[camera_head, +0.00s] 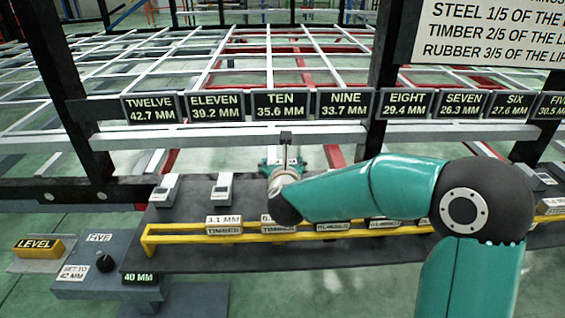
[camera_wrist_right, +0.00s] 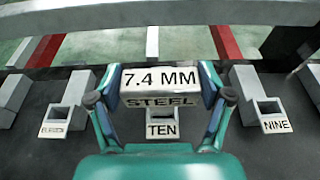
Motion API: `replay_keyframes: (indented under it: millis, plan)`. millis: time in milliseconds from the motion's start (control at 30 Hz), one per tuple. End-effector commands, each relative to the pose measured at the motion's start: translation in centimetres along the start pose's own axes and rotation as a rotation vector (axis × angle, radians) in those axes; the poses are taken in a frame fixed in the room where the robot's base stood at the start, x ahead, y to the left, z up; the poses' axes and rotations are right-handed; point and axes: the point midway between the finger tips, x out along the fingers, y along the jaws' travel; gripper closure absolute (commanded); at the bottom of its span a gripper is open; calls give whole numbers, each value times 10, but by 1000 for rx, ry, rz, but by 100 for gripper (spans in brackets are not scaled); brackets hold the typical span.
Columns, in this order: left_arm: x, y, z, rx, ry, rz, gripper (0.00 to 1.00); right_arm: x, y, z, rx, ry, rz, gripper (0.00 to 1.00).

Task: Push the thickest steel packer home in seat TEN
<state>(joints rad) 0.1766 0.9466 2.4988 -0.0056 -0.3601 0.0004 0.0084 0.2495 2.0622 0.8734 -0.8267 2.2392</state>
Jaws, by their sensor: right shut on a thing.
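My right gripper (camera_head: 285,166) is shut on a pale steel packer marked 7.4 MM STEEL (camera_wrist_right: 160,88). Its teal fingers grip the packer's left and right ends in the right wrist view. The packer is directly behind the TEN label of seat TEN (camera_wrist_right: 162,130), in line with that seat. The packer hides most of the seat, so I cannot tell how deep it sits or whether it touches. In the head view the gripper is below the TEN 35.6 MM sign (camera_head: 281,104), and the packer is mostly hidden. My left gripper is not in view.
Seats ELEVEN (camera_wrist_right: 64,112) and NINE (camera_wrist_right: 266,108) flank it, apparently empty. A yellow rack (camera_head: 190,236) with several packers, including a 3.1 MM timber one (camera_head: 223,223), runs along the front. A chassis rail (camera_head: 235,134) crosses behind. A yellow level (camera_head: 38,248) and dial box (camera_head: 75,287) stand left.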

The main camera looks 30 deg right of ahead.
Motion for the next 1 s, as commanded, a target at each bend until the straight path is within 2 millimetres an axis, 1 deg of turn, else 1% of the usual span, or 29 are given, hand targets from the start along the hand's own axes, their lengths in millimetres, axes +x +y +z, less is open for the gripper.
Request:
replay_keyframes:
  millis: [1000]
  plan:
    - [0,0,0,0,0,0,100,8,-1,-23,1,-2,-1,72]
